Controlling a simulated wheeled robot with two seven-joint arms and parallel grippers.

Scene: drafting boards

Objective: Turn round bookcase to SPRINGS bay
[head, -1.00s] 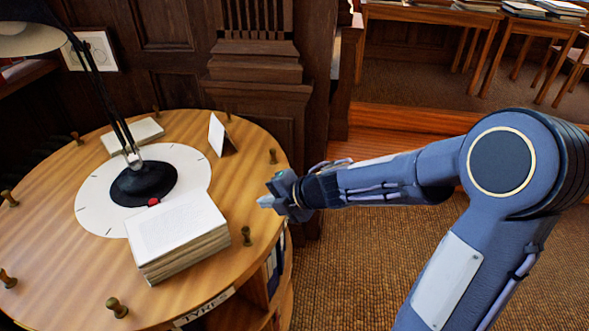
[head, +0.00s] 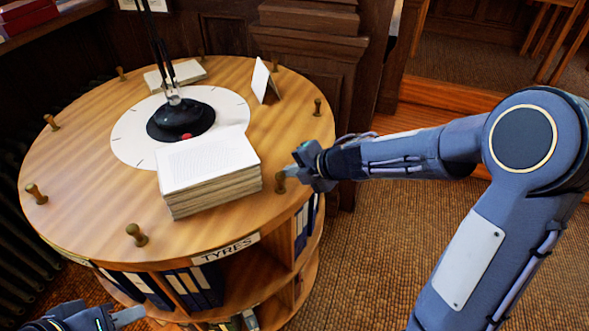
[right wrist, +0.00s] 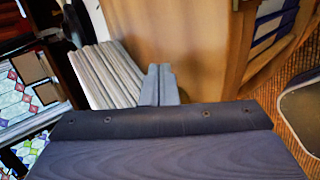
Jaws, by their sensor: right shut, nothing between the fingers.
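The round bookcase (head: 95,190) stands at the left of the head view, with upright wooden pegs around its top. A TYRES label (head: 226,247) is on its near rim; I see no SPRINGS label. My right gripper (head: 287,174) is shut and empty at the top's right edge, right by a peg (head: 281,184); whether they touch I cannot tell. Its closed fingers (right wrist: 158,84) also show in the right wrist view. My left gripper (head: 118,317) is partly in view at the bottom left, below the top's level; its jaw opening is unclear.
On the top are a thick paper stack (head: 210,170), a lamp base (head: 180,120) on a white marked disc (head: 130,140), a folded card (head: 263,82) and a book (head: 176,75). Binders (head: 195,287) fill shelves below. Dark panelling (head: 310,60) stands close behind. Carpet (head: 385,270) is clear at right.

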